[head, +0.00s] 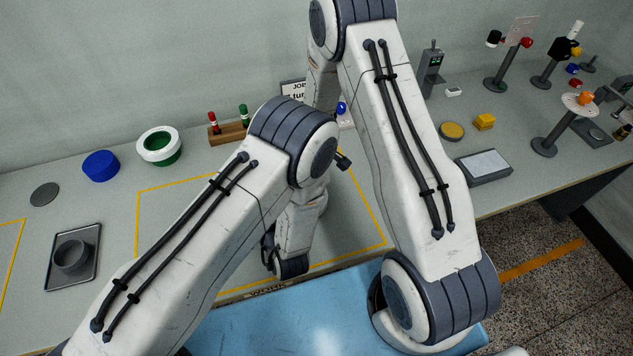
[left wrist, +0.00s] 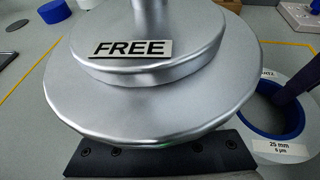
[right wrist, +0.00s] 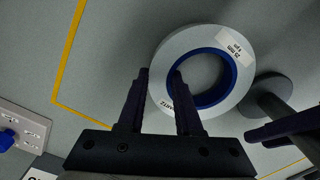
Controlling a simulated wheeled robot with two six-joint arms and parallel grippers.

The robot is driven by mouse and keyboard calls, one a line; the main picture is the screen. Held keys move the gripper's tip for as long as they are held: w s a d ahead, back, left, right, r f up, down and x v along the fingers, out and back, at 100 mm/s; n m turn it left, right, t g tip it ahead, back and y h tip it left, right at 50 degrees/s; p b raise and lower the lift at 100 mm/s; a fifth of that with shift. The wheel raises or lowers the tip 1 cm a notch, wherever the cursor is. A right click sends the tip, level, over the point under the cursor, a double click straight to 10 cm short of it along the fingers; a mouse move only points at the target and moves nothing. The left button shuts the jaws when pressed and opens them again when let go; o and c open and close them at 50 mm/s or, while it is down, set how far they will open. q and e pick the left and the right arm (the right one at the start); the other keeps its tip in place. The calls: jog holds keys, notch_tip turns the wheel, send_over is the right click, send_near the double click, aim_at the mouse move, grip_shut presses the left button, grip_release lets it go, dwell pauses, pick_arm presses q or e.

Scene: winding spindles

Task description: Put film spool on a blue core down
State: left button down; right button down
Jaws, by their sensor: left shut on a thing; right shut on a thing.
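The film spool (right wrist: 218,40), a white ring on a blue core (right wrist: 232,80), is in the right wrist view. My right gripper (right wrist: 160,75) is shut on its ring wall, with one finger at the outer edge and one inside the core. The spool also shows at the right of the left wrist view (left wrist: 300,100). I cannot tell whether it touches the bench. A silver spindle marked FREE (left wrist: 150,95) fills the left wrist view. My left gripper (left wrist: 160,158) is shut on the spindle below its disc, which hides the fingertips. My arms hide spool and spindle in the head view.
A yellow-lined area (head: 137,225) lies on the bench. A blue ring (head: 101,166), a white roll with a green core (head: 158,134) and a wooden rack (head: 228,134) stand behind. A tray (head: 94,272) is at left. Stands and a grey scale (head: 484,180) are at right.

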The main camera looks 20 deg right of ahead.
jog(key=shift+f, duration=0.3)
jog(key=shift+f, duration=0.1)
jog(key=c, duration=0.6)
grip_release()
